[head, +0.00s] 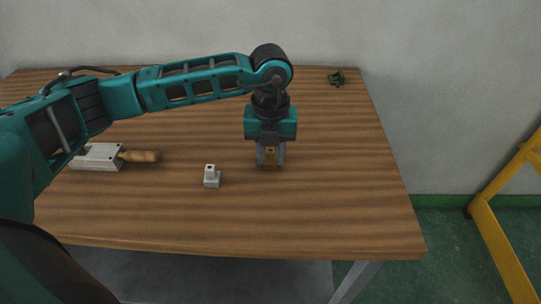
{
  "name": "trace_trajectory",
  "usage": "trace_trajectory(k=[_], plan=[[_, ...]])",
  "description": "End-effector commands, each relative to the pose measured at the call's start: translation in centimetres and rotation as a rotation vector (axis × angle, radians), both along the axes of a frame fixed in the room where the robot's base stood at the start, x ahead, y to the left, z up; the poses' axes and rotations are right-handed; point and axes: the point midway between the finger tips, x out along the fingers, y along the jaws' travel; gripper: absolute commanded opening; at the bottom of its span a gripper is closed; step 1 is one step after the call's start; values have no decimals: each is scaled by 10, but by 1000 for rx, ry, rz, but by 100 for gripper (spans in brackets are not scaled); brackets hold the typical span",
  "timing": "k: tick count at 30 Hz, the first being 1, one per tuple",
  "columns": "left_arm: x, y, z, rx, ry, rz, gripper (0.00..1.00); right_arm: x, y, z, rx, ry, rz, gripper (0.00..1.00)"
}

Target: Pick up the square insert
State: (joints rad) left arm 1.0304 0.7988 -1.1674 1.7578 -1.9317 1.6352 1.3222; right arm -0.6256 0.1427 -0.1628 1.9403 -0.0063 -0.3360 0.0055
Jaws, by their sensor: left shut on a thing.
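My left gripper (270,160) points down over the middle right of the wooden table in the head view. It is shut on a small brass-coloured block with a dark hole, which looks to be the square insert (270,157). The fingers cover the sides of the block. I cannot tell whether its underside touches the table. A small pale grey piece with a square base and an upright post (211,177) stands on the table to the left of the gripper. My right gripper is not in view.
A pale metal block (98,157) with a wooden handle (139,156) lies at the left of the wooden table (330,215), partly behind my left arm. A small green object (336,78) sits at the back right. The table's right side is clear. A yellow frame (490,225) stands beyond it.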

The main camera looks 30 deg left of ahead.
Motion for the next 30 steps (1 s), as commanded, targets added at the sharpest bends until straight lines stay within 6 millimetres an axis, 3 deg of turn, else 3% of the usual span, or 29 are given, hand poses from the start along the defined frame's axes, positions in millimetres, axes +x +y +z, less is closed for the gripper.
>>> trace_trajectory(k=[5,11,24,30], plan=[[1,0,7,0,-2,1,0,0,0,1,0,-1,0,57],[1,0,33,-2,-5,-1,0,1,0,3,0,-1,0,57],[1,0,154,0,-7,-1,0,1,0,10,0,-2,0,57],[1,0,188,1,-4,0,0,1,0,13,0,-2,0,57]])
